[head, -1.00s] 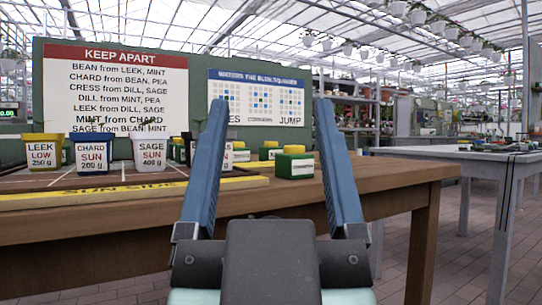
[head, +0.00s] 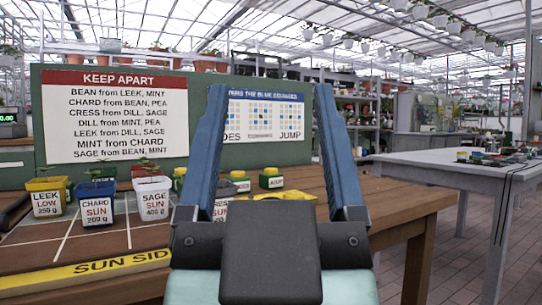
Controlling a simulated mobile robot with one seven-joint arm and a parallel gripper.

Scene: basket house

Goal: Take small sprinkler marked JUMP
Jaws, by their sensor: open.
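My gripper (head: 271,92) is open and empty, its two blue fingers pointing away from me over the table. Small green blocks with yellow tops, probably the sprinklers, stand between and beside the fingers: one at the right (head: 270,179), a paler-topped one (head: 239,182) left of it, and one (head: 178,181) outside the left finger. Their labels are too small to read. A yellow surface (head: 285,195) shows just above my gripper's dark body; the rest of it is hidden. I cannot tell which block is marked JUMP.
Seed pots stand on the gridded planting board (head: 100,238) at left, including the SAGE pot (head: 152,198). The KEEP APART sign (head: 115,115) and a blue-squares chart (head: 262,117) stand behind. The wooden table (head: 395,198) is clear at right; a grey table (head: 430,165) lies beyond an aisle.

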